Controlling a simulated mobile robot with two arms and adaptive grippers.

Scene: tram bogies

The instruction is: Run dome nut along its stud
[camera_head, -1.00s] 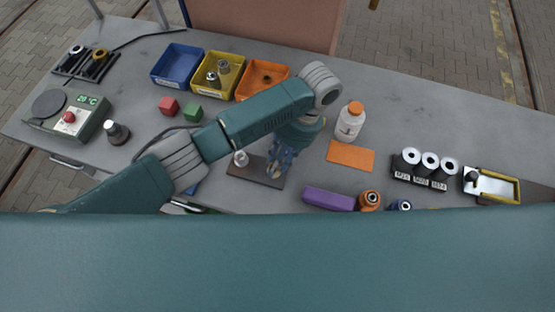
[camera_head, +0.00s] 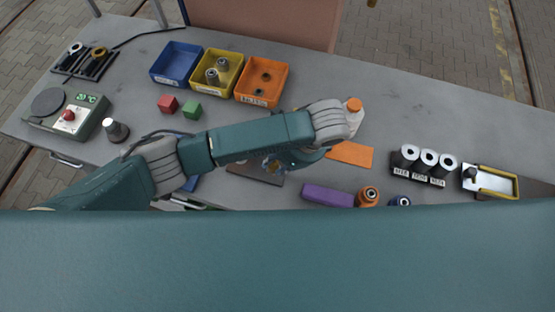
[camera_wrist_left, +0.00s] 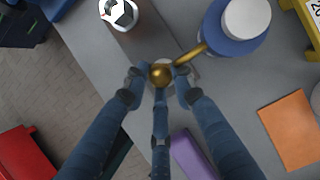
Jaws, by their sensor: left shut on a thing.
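In the left wrist view the blue fingers of my left gripper (camera_wrist_left: 160,76) are shut on a small brass dome nut (camera_wrist_left: 160,73). The stud under it is hidden by the nut and fingers. In the head view my left gripper (camera_head: 273,165) is over the dark plate (camera_head: 242,169), mostly covered by my wrist. A silver fitting with a hexagonal opening (camera_wrist_left: 118,12) stands on the plate, beyond the nut in the wrist view. A curved brass-coloured bar (camera_wrist_left: 191,53) runs from beside the nut toward a blue round body with a white top (camera_wrist_left: 245,18). My right gripper is not in view.
A purple block (camera_head: 328,196), an orange pad (camera_head: 351,154) and a white bottle with an orange cap (camera_head: 354,108) are close on the right. Blue (camera_head: 177,62), yellow (camera_head: 219,70) and orange (camera_head: 262,82) bins stand behind. The table's right rear is clear.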

